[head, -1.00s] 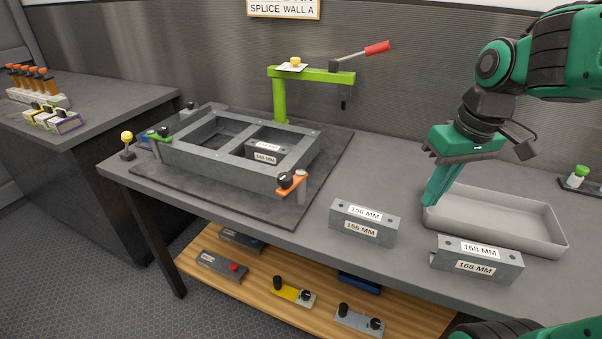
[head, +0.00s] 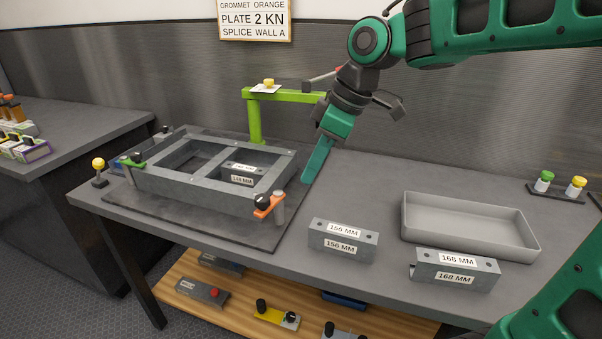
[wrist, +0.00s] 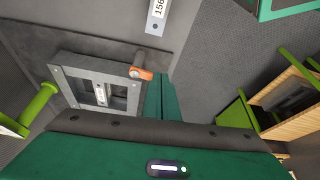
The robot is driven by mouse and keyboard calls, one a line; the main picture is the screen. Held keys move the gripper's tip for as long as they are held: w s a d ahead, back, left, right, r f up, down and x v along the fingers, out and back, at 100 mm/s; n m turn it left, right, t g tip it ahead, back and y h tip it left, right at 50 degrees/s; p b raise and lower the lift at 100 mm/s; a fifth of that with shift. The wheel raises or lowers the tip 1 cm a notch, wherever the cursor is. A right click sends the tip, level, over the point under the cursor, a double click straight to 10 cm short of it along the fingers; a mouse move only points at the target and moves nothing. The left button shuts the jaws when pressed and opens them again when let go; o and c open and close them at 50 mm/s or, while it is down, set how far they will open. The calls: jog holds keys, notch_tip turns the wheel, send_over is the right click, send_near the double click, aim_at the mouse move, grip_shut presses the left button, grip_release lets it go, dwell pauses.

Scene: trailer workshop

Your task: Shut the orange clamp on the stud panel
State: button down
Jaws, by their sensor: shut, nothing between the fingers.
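The orange clamp (head: 269,206) is at the front right corner of the grey stud panel (head: 160,185). It has a black knob and stands beside a grey post. In the wrist view the orange clamp (wrist: 141,73) lies just left of my fingertips, at the corner of the panel (wrist: 70,70). My gripper (head: 316,163) is shut and empty, pointing down above the bench, to the right of and behind the clamp, apart from it. In the wrist view its green fingers (wrist: 161,95) are together. Whether the clamp's arm presses on the panel I cannot tell.
A green press frame (head: 256,118) stands behind the panel, close to my arm. A 156 MM block (head: 343,240), a 168 MM block (head: 455,271) and an empty grey tray (head: 470,220) are to the right. A green clamp (head: 131,161) sits at the panel's left.

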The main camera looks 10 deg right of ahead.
jog(key=w+a+f, duration=0.3)
jog(key=a+f, duration=0.3)
jog(key=f, duration=0.1)
jog(key=shift+w+f, duration=0.15)
jog(key=shift+f, duration=0.15)
dwell(0.3)
